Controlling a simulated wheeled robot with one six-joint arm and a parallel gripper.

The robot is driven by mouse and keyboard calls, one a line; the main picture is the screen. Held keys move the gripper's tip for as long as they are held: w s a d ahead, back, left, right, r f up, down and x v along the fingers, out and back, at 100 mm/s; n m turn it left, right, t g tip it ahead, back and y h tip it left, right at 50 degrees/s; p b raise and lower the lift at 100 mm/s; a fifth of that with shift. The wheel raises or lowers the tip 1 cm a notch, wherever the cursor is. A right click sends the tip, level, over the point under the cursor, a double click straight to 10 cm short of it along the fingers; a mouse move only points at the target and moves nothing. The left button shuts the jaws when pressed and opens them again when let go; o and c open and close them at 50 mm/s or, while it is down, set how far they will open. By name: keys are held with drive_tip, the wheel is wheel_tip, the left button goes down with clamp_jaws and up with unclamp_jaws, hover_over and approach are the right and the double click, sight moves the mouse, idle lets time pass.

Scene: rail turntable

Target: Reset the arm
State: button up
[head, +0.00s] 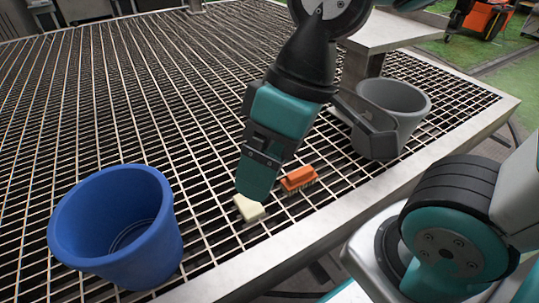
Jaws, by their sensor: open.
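My gripper (318,164) is open and empty above the metal grating, pointing down. Its teal finger is on the left, and its tip overlaps a cream block (249,208) in the picture; I cannot tell whether they touch. The dark finger is on the right, in front of a grey bucket (401,99) and hiding part of it. My arm comes in from the top of the picture. An orange brush (298,178) with pale bristles lies on the grating between and below the two fingers.
A blue bucket (112,226) stands at the lower left of the grating and looks empty. The grating table (110,95) has a wide metal rim at the front and right. A metal post with a flat top (392,30) stands behind the grey bucket. The upper-left grating is clear.

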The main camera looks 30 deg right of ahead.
wheel_tip(320, 180, up, 36)
drive_tip(key=p, duration=3.6)
drive_tip(key=shift+r, duration=0.1)
